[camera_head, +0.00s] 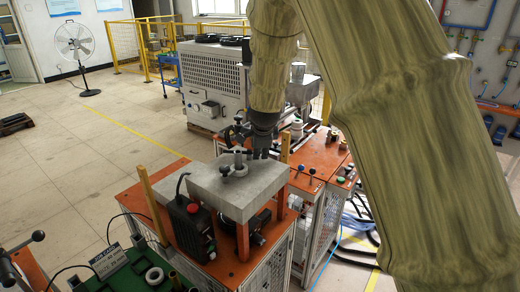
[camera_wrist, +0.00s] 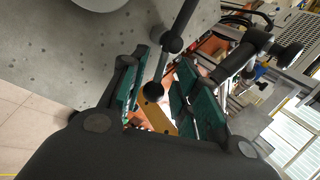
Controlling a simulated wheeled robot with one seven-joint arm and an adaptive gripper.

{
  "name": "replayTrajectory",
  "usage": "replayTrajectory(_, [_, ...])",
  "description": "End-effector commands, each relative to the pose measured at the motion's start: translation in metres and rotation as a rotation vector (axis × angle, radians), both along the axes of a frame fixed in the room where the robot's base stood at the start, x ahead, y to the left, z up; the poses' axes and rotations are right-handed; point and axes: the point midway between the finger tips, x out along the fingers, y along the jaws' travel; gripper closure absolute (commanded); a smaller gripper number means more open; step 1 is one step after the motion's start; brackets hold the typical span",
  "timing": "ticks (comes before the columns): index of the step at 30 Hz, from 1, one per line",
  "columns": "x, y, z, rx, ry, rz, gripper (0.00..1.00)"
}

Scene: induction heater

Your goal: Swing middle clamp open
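My gripper (camera_head: 262,152) hangs at the right part of a grey slab (camera_head: 215,187) on an orange-topped machine. A small metal clamp (camera_head: 235,166) stands on the slab, just left of my gripper. In the wrist view, my gripper (camera_wrist: 165,92) is open, with green pads on both fingers. A dark clamp rod (camera_wrist: 180,25) with a collar and a black ball knob (camera_wrist: 153,90) reaches into the space between the fingers. The pads appear apart from it. Another dark lever (camera_wrist: 243,58) lies right of the fingers. I cannot tell which clamp is the middle one.
A black control box (camera_head: 190,226) stands at the slab's front. A yellow post (camera_head: 153,205) rises at its left. An orange control table (camera_head: 318,158) with knobs stands behind to the right. A large white chiller (camera_head: 212,80) is farther back. Open floor (camera_head: 60,165) lies left.

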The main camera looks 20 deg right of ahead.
Motion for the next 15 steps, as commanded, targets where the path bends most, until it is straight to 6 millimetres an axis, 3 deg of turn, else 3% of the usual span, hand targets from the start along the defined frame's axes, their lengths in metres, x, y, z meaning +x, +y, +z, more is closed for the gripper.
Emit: replayTrajectory(15, [-0.0046,0.0008,0.0085,-0.001,-0.001,0.001,0.56])
